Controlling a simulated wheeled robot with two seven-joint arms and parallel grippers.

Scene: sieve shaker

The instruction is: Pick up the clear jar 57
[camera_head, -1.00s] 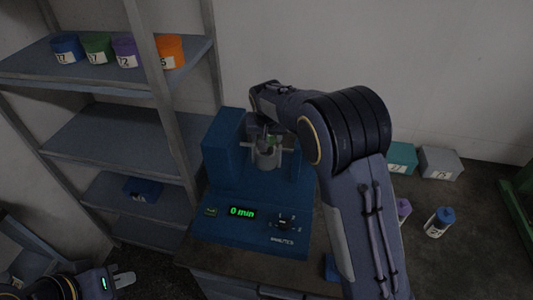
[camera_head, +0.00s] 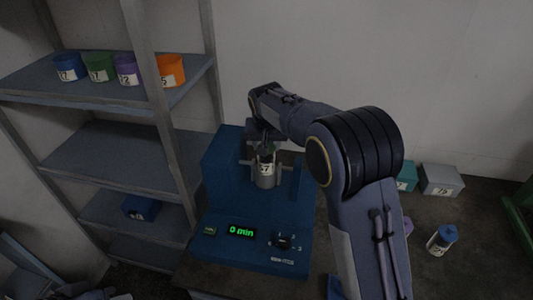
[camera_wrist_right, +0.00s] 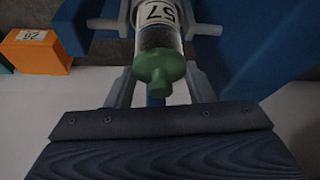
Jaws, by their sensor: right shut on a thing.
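The clear jar 57 (camera_head: 265,167) has a green lid and a white label. It is at the grey holder (camera_head: 264,181) of the blue sieve shaker (camera_head: 225,165). In the right wrist view, the jar (camera_wrist_right: 158,38) points away from me, with its green lid near the fingers. My right gripper (camera_head: 266,146) is above the holder and shut on the jar at its lid. Whether the jar's base is clear of the holder is hidden. My left gripper (camera_head: 112,296) shows only slightly at the bottom left edge, and its fingers are cut off.
The shaker display (camera_head: 241,232) reads 0 min. A shelf (camera_head: 110,90) at left holds blue, green, purple and orange containers. A blue box (camera_head: 140,207) sits on a lower shelf.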

